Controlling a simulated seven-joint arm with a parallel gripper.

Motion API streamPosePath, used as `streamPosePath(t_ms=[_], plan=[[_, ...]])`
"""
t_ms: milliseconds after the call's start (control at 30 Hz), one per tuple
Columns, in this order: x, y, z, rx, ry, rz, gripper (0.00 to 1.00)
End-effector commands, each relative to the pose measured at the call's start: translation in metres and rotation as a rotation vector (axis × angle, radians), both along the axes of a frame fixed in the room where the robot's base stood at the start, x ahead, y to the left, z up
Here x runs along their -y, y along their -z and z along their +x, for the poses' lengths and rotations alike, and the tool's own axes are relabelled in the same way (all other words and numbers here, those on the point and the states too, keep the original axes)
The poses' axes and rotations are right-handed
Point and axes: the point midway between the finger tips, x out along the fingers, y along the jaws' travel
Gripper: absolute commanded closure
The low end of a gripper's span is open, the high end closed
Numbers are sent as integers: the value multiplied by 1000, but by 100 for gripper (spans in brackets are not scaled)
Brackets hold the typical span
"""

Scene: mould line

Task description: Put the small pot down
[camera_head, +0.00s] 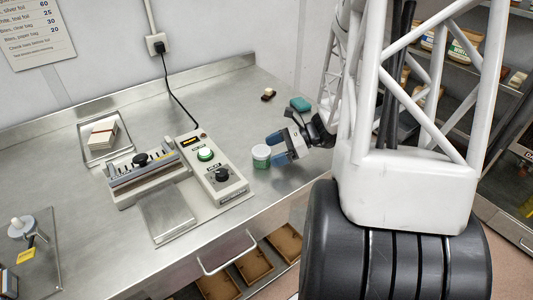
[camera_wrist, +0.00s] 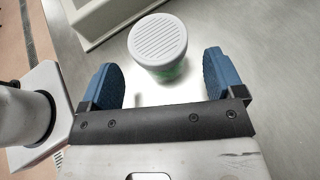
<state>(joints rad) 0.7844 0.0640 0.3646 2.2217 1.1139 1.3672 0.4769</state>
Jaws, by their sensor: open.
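The small pot (camera_head: 262,157) is green with a pale ribbed lid and stands upright on the steel counter (camera_head: 255,195), just right of the control box. In the wrist view its lid (camera_wrist: 158,40) shows at the top centre, with a strip of green side below. My gripper (camera_head: 280,147) is open, with blue fingers. In the wrist view the fingers of my gripper (camera_wrist: 165,78) stand apart to either side of the pot's near side, with visible gaps. The pot lies mostly beyond the fingertips, and they do not appear to touch it.
The control box (camera_head: 212,170) with a green button and black knob is left of the pot, beside a sealing device (camera_head: 145,172). A teal block (camera_head: 300,103) and a small dark-and-white item (camera_head: 268,95) lie behind. A tray (camera_head: 105,142) sits at left. Counter behind the pot is clear.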

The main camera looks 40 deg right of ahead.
Motion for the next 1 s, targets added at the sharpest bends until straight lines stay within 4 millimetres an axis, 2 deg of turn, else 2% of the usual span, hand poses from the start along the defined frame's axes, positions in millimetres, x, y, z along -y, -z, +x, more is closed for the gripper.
streamPosePath(t_ms=[300,500,700,1000], plan=[[34,-16,-17,2,2,-2,12],[50,-23,-25,1,1,-2,12],[58,-27,-29,1,1,-1,12],[59,-28,-30,0,0,-1,12]])
